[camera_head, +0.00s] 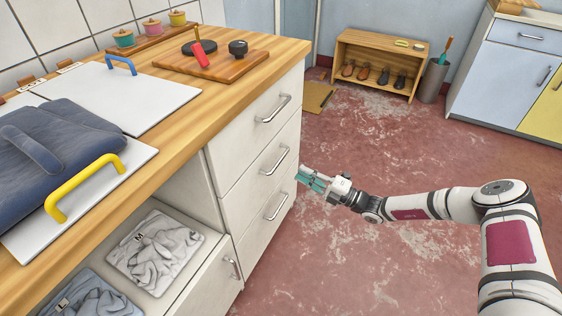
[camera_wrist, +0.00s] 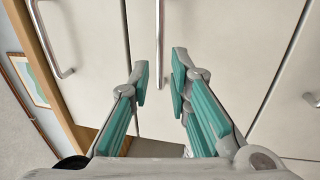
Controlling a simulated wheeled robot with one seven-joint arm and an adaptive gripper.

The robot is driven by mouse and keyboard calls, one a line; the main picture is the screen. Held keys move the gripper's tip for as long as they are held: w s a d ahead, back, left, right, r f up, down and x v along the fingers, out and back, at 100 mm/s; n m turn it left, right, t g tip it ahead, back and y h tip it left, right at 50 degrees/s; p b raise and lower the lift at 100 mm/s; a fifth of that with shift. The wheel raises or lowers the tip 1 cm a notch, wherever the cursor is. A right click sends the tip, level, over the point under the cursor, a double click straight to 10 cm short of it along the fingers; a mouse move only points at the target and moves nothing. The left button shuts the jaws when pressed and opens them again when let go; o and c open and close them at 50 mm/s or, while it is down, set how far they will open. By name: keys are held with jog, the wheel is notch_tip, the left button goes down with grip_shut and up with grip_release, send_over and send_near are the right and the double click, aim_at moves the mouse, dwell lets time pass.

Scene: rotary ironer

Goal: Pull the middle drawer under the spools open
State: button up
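The middle drawer (camera_head: 250,180) is the second of three stacked white drawer fronts under the wooden counter and looks shut. Its curved metal handle (camera_head: 275,161) faces the room. The spools (camera_head: 152,28), teal, pink and yellow, stand in a row at the back of the counter. My gripper (camera_head: 302,176), with teal finger pads, is in front of the drawers, just right of and slightly below the middle handle. In the wrist view, my gripper (camera_wrist: 159,82) is open, and the middle handle (camera_wrist: 160,40) lines up with the gap between the fingertips. It does not appear gripped.
The top drawer handle (camera_head: 274,108) and bottom drawer handle (camera_head: 277,206) lie above and below. A panel with a handle (camera_head: 232,268) stands by a shelf with folded grey cloth (camera_head: 155,253). The red floor (camera_head: 380,260) around my arm is clear. A shoe bench (camera_head: 375,48) stands far back.

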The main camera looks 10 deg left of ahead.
aim_at(280, 160)
jog(key=b+x, duration=0.1)
jog(key=x, duration=0.8)
jog(key=shift+a, duration=0.2)
grip_shut()
